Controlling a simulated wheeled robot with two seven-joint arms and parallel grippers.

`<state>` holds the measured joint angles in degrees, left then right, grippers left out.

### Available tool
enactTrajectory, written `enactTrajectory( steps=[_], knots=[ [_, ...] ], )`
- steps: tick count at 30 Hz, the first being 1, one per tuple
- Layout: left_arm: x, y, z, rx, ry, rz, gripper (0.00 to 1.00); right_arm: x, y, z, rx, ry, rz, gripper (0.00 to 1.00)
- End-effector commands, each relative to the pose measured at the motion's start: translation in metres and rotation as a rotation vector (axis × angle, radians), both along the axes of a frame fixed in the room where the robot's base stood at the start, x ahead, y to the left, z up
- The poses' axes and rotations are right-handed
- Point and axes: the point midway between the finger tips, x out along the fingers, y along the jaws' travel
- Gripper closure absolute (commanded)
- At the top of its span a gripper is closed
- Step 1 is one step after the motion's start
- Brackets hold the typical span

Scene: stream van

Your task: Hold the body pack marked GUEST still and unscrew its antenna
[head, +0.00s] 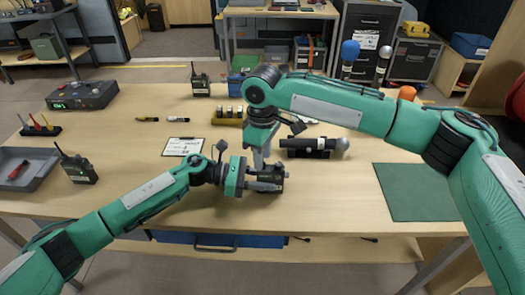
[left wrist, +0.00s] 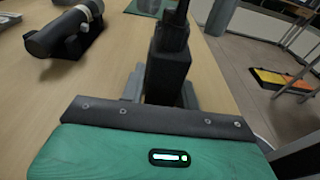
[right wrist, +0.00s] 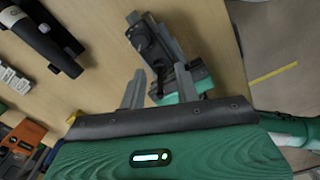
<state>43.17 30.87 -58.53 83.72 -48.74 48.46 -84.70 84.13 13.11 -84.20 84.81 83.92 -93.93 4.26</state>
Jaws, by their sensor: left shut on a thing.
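A small dark body pack (head: 271,174) is upright at the front middle of the table, between the fingers of my left gripper (head: 264,185). In the left wrist view the black pack (left wrist: 167,75) stands between the two grey fingers, with a dark narrower part rising from its top. My right gripper (head: 262,158) is just above the pack, pointing down. In the right wrist view its fingers (right wrist: 158,80) are apart, with the pack (right wrist: 150,42) beyond them. The antenna is not clear in the head view, and no GUEST marking is legible.
Other packs with antennas stand at left (head: 77,168) and at the back (head: 200,85). A dark microphone in a stand (head: 312,146) lies right of my right gripper. A green mat (head: 414,191) is bare.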

Motion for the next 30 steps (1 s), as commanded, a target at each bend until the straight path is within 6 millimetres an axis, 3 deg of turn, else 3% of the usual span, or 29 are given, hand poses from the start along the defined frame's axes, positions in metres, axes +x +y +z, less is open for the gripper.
enactTrajectory(
  steps=[1, 6, 17, 30],
  knots=[
    [-0.0002, 0.0000, -0.0008, 0.001, 0.001, 0.000, 0.94, 0.0001, 0.0000, 0.0000, 0.000, 0.000, 0.000, 0.68],
    [-0.0002, 0.0000, -0.0008, 0.001, 0.001, 0.000, 0.94, 0.0001, 0.0000, 0.0002, 0.000, 0.000, 0.000, 1.00],
    [-0.0003, 0.0000, -0.0007, 0.001, 0.000, -0.001, 0.94, 0.0002, 0.0000, 0.0003, 0.001, 0.000, 0.020, 1.00],
    [-0.0005, -0.0001, -0.0007, 0.001, 0.000, -0.001, 0.94, 0.0007, -0.0002, 0.0008, 0.001, -0.001, 0.348, 1.00]
  ],
)
